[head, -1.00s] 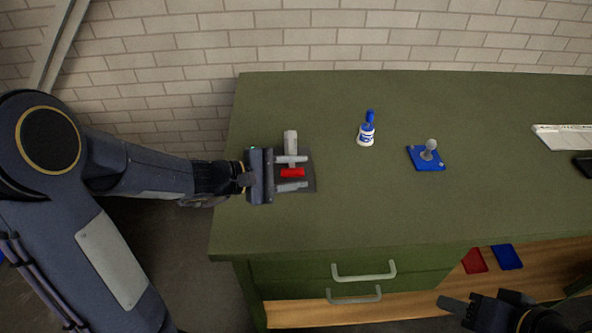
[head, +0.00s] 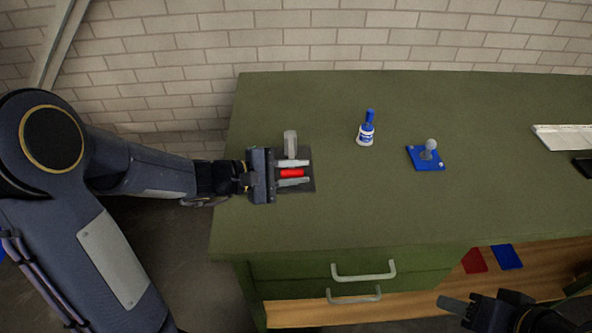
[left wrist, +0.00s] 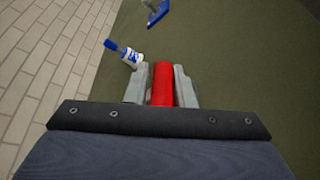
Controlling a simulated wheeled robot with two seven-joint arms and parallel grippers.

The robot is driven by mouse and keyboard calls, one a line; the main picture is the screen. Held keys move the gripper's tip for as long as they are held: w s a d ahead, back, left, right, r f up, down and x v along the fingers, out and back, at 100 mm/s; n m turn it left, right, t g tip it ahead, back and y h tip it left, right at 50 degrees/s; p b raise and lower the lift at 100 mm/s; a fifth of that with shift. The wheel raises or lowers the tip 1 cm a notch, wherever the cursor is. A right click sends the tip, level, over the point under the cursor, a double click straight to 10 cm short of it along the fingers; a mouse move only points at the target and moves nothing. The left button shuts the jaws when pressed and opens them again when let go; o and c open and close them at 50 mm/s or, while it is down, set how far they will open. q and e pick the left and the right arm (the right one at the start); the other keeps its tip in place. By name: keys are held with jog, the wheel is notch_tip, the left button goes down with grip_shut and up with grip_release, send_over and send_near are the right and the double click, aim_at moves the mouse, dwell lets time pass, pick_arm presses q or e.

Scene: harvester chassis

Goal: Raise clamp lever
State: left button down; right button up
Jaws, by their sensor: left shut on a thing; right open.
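The clamp (head: 290,142) stands on a dark base plate (head: 308,183) near the left end of the green bench, with a grey upright part at its back. Its red lever handle (head: 291,173) lies between the two fingers of my left gripper (head: 294,173), which is shut on it. In the left wrist view the red handle (left wrist: 162,84) runs lengthwise between the grey fingers (left wrist: 160,88). The gripper hides the handle's near end and part of the clamp. My right gripper (head: 453,304) is open and empty in front of the bench at the lower right.
A white tray (head: 565,138) lies at the far right. The bench front has drawer handles (head: 364,272). The middle of the bench is clear.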

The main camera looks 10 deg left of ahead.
pick_arm(q)
jog(key=shift+r, duration=0.1)
dwell(0.3)
jog(key=shift+r+p, duration=0.35)
jog(key=shift+p, duration=0.35)
jog(key=w+a+r+n+g+p, duration=0.2)
jog(key=w+a+r+n+p, duration=0.1)
jog(key=w+r+p, duration=0.6)
jog(key=shift+w+r, duration=0.9)
jog(key=shift+w, duration=0.05)
jog(key=shift+a, duration=0.1)
jog(key=c, duration=1.3)
grip_release()
